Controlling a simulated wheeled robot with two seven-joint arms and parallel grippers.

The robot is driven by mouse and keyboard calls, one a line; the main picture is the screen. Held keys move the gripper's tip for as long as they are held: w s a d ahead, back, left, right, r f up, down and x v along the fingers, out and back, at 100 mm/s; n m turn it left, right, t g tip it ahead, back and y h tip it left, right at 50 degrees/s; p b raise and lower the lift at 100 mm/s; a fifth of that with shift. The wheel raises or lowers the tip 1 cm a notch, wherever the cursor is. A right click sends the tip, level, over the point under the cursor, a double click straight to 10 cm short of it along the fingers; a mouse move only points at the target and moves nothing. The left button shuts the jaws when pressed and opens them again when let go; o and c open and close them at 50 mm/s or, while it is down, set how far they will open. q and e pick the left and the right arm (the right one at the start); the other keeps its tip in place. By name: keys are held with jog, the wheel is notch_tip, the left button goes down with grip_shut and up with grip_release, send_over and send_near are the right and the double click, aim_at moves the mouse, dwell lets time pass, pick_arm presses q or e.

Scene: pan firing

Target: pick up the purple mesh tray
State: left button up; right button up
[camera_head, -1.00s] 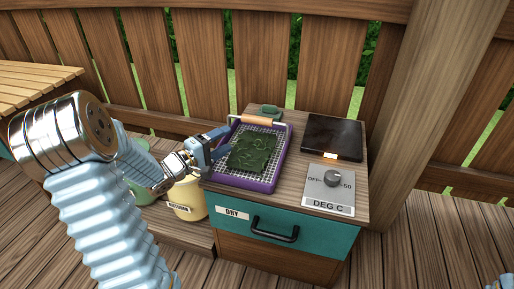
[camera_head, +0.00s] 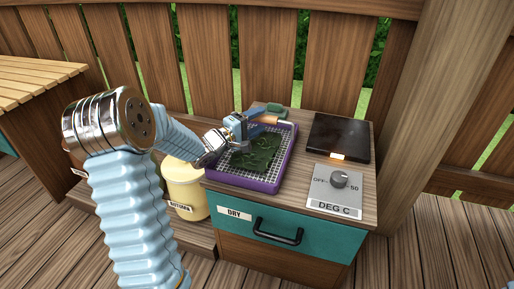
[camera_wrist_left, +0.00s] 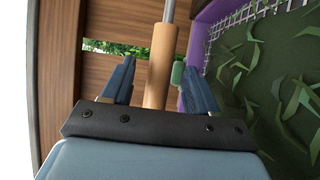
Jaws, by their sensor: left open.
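The purple mesh tray (camera_head: 283,165) lies on top of the cabinet, with a dark green leafy heap (camera_head: 256,155) on its pale mesh. Its wooden handle (camera_head: 266,119) is at the far end and also shows in the left wrist view (camera_wrist_left: 160,68). My left gripper (camera_head: 249,118) is at the handle's left end, above the tray's far left corner. In the left wrist view the open jaws (camera_wrist_left: 158,85) stand on either side of the handle, with gaps between the fingers and the wood. My right gripper is not in view.
The cabinet (camera_head: 300,214) has a teal drawer labelled DRY. A dark plate (camera_head: 338,138) and a DEG C knob panel (camera_head: 335,190) are right of the tray. A cream bin (camera_head: 186,187) stands left. A wooden fence (camera_head: 209,70) is close behind.

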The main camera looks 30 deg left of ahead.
pick_arm(q)
jog(key=shift+x, duration=1.15)
grip_shut()
